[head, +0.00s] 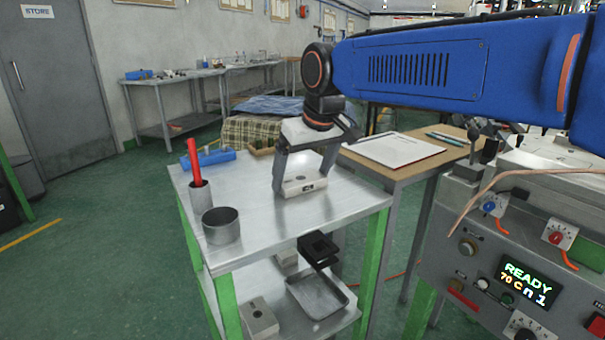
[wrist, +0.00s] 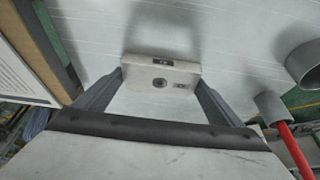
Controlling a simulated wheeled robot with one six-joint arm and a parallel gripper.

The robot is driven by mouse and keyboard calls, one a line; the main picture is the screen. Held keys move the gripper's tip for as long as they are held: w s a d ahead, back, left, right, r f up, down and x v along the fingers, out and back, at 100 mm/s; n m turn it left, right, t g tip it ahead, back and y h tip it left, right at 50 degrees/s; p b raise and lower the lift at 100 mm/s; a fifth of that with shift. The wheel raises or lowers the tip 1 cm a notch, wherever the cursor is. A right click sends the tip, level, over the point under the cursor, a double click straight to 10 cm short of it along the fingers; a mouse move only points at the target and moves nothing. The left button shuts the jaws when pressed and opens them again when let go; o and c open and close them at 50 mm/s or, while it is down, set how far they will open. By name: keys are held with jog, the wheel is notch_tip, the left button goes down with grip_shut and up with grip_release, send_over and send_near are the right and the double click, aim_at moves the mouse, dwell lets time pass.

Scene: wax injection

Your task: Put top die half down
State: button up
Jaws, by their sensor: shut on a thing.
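The top die half is a pale grey metal block (head: 303,185) with a dark round hole, at the right part of the metal bench top (head: 262,215). My gripper (head: 304,188) points down and is shut on the block, one finger at each end. In the wrist view the block (wrist: 160,75) sits between the two fingertips (wrist: 160,84), its holed face showing. A dark shadow lies on the bench just beyond it. I cannot tell whether its underside touches the bench top.
A grey cup with a red stick (head: 199,190), an open metal can (head: 221,225) and a blue object (head: 210,158) stand at the left of the bench. A tray (head: 318,297) and another block (head: 259,318) are on the lower shelf. A control panel (head: 525,285) stands right.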

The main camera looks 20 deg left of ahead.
jog(key=o, duration=1)
jog(key=shift+f, duration=0.1)
jog(key=shift+o, duration=0.2)
jog(key=v, duration=1.2)
